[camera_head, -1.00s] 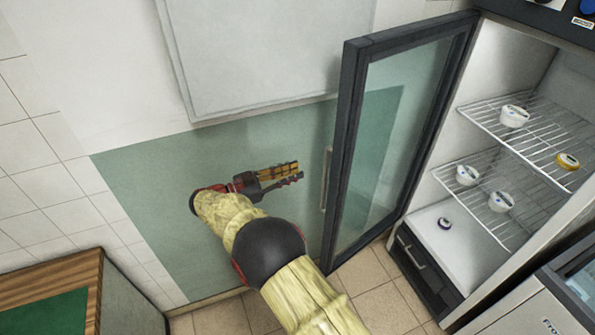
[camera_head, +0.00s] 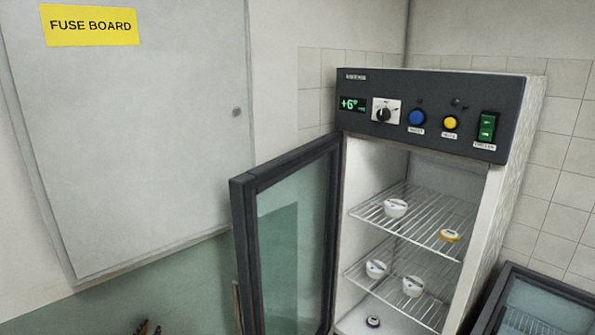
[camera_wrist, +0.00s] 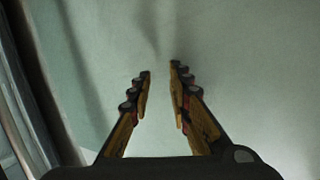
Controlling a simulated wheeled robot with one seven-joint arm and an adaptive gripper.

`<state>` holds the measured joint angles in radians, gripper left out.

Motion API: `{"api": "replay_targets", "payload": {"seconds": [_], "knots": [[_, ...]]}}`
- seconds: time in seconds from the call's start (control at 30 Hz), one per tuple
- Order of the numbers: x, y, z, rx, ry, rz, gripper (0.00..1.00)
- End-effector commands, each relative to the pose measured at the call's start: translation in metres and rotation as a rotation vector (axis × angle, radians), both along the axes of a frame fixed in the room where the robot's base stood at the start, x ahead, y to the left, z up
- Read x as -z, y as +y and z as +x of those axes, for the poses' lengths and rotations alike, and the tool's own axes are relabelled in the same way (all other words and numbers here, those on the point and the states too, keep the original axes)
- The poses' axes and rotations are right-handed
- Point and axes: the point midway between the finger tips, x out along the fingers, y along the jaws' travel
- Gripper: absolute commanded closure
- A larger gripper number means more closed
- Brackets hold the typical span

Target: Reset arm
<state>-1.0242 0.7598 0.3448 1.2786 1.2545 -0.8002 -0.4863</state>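My gripper (camera_wrist: 160,68) shows in the wrist view with its two fingers apart and nothing between them. It faces a plain pale green wall. In the head view only the tips of my gripper (camera_head: 147,328) show at the bottom edge, left of the open fridge door (camera_head: 290,235). The rest of my arm is out of the head view.
The fridge (camera_head: 430,110) stands open, its glass door swung to the left. White tubs (camera_head: 396,208) and a yellow-rimmed tub (camera_head: 450,235) sit on wire shelves; a dark-lidded jar (camera_head: 373,321) is below. A fuse board (camera_head: 140,140) is on the wall.

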Motion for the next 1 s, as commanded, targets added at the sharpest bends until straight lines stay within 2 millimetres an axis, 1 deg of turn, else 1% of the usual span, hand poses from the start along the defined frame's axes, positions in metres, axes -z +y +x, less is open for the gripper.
{"api": "replay_targets", "payload": {"seconds": [0.1,0.17,0.27,0.3,0.37,0.47,0.5,0.57,0.6,0.67,0.7,0.77,0.8,0.87,0.9,0.97,1.0], "knots": [[-0.007,0.009,-0.016,-0.160,0.107,0.021,0.81],[-0.011,0.009,-0.027,-0.239,0.171,0.023,0.81],[-0.025,-0.009,-0.049,-0.359,0.288,0.015,0.81],[-0.031,-0.021,-0.061,-0.403,0.339,0.004,0.81],[-0.041,-0.045,-0.076,-0.456,0.411,-0.015,0.81],[-0.057,-0.093,-0.103,-0.517,0.523,-0.059,0.81],[-0.063,-0.116,-0.114,-0.533,0.564,-0.079,0.81],[-0.072,-0.151,-0.130,-0.550,0.623,-0.111,0.81],[-0.079,-0.175,-0.141,-0.556,0.659,-0.132,0.81],[-0.088,-0.213,-0.158,-0.559,0.710,-0.165,0.81],[-0.093,-0.238,-0.168,-0.555,0.742,-0.187,0.81],[-0.102,-0.275,-0.184,-0.546,0.783,-0.219,0.81],[-0.107,-0.301,-0.195,-0.536,0.810,-0.240,0.81],[-0.115,-0.338,-0.212,-0.518,0.844,-0.271,0.81],[-0.120,-0.363,-0.223,-0.501,0.865,-0.291,0.81],[-0.126,-0.399,-0.240,-0.474,0.892,-0.317,0.81],[-0.131,-0.422,-0.251,-0.455,0.905,-0.334,0.81]]}}
